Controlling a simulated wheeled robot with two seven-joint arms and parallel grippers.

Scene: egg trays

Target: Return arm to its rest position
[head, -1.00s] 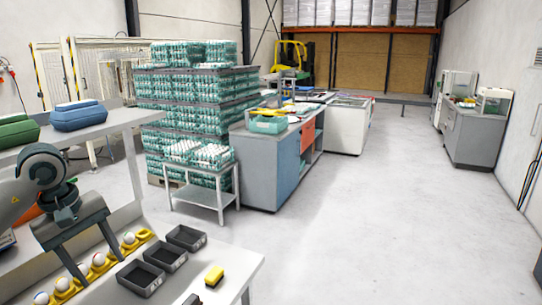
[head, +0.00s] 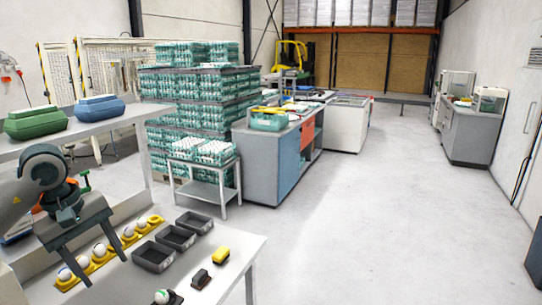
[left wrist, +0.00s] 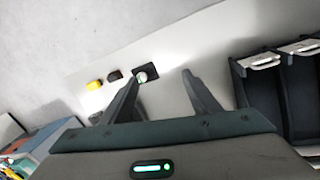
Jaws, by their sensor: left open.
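My left gripper (head: 105,272) is open and empty. It hangs over the near-left part of the white work table (head: 224,262), in front of a yellow holder (head: 68,283) with several white eggs in a row. In the left wrist view the two fingers (left wrist: 161,79) are spread with nothing gripped between them. My right gripper is in neither view.
Several dark open trays (head: 153,257) stand beside the yellow holder. A yellow block (head: 221,256), a dark block (head: 200,279) and a white egg on a dark base (head: 162,297) sit near the table's front. Open floor (head: 370,230) lies to the right.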

